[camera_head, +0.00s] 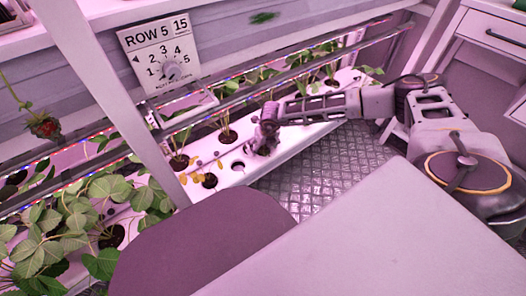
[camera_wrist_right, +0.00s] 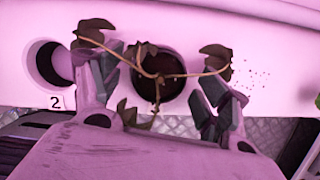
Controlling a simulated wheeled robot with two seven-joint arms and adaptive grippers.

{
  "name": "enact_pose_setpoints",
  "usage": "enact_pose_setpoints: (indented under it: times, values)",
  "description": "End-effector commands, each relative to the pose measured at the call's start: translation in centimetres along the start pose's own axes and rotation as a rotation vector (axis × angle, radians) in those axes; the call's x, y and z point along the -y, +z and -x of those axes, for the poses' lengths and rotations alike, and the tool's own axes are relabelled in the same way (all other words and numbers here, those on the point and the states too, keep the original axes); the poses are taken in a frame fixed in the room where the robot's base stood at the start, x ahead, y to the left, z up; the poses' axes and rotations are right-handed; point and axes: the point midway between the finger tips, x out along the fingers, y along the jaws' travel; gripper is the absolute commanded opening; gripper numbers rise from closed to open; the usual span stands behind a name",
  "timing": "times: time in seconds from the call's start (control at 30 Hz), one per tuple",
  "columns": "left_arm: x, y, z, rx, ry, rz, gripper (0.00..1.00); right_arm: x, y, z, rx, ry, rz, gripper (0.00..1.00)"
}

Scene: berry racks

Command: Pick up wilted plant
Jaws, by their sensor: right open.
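The wilted plant (camera_wrist_right: 158,76) has brown, curled leaves on thin tan stems and sits over a dark round hole in the white planter trough (camera_wrist_right: 270,70). My right gripper (camera_wrist_right: 160,80) is open, with one finger on each side of the plant's middle. Its drooping outer leaves hang over or close beside the fingers; I cannot tell whether they touch. In the head view my right gripper (camera_head: 264,138) is at the trough, and the plant there is hard to tell apart from the fingers. My left gripper is not in view.
An empty hole (camera_head: 238,165) lies beside my right gripper. A yellow-leaved plant (camera_head: 209,180) and green plants (camera_head: 227,135) stand along the trough. Rails (camera_head: 300,70) run above them, and a slanted post (camera_head: 110,100) crosses at left. A sign with a dial (camera_head: 160,52) hangs behind.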

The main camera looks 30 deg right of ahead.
Motion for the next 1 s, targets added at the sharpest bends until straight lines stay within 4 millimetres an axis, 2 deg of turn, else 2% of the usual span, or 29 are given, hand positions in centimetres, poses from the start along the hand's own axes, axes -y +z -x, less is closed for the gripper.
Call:
enact_pose_setpoints:
  times: [0.07, 0.4, 0.77, 1.0]
  values:
    - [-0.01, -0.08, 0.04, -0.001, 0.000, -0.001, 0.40, 0.00, 0.00, 0.00, 0.000, 0.000, 0.000, 0.70]
    - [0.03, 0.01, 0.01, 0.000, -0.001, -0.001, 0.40, 0.00, -0.01, 0.00, 0.000, 0.000, 0.000, 0.26]
    - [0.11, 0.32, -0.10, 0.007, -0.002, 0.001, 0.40, 0.00, 0.04, 0.13, 0.000, 0.000, 0.000, 0.24]
    - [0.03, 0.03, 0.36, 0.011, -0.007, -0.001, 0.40, -0.03, 0.27, 0.97, 0.000, 0.001, 0.001, 0.24]
